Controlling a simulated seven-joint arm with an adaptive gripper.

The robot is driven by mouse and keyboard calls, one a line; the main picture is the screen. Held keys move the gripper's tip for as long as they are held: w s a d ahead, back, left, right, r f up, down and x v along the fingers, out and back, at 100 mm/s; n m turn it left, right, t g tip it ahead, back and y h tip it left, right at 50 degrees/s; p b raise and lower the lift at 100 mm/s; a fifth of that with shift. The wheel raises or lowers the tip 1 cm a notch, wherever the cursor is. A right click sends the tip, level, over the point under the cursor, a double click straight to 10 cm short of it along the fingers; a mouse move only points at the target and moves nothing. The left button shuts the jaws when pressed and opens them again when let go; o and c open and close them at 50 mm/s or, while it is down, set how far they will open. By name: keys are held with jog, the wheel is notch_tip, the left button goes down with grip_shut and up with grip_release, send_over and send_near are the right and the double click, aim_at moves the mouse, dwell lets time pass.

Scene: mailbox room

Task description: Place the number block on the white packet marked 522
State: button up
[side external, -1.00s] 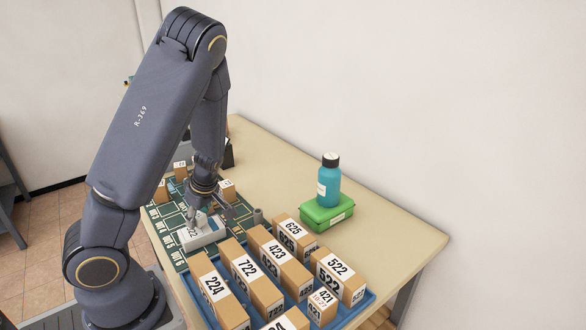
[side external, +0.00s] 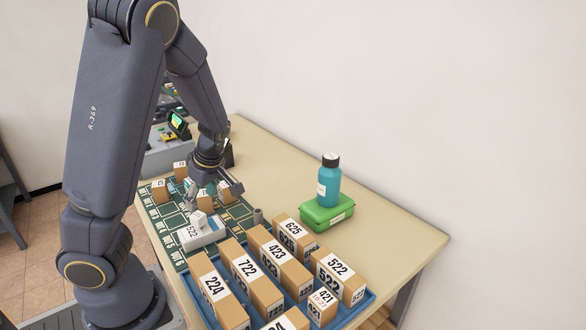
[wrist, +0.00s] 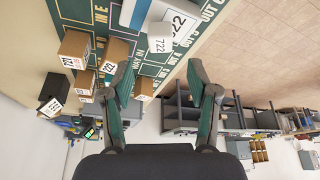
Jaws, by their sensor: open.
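The white packet (side external: 206,240), labelled 522, lies on the green board near the blue tray. A small pale block (side external: 199,219) rests on top of it, toward its far left end. In the wrist view the 522 label (wrist: 178,24) shows at the top, and the block (wrist: 159,44), with a face reading 722, shows beside it. My gripper (side external: 213,192) is open and empty, behind and above the packet and apart from the block. In the wrist view my gripper (wrist: 155,72) has its fingers spread wide with nothing between them.
Several small brown boxes (side external: 159,192) stand on the green board around my gripper. A blue tray (side external: 361,309) holds larger numbered boxes in front. A green case (side external: 322,216) with a teal bottle (side external: 328,187) on it stands at right. The table is clear behind the case.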

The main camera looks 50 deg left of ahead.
jog(key=s+d+r+m+t+h, duration=0.1)
jog(key=d+r+m+t+h, duration=0.1)
jog(key=d+r+m, duration=0.5)
jog(key=s+d+r+m+t+h, duration=0.1)
jog(key=d+r+m+t, duration=0.4)
jog(key=d+m, duration=0.8)
notch_tip(320, 180, up, 3)
jog(key=shift+s+r+m+h, duration=0.15)
jog(key=shift+s+m+h, duration=0.35)
jog(key=shift+m, duration=0.7)
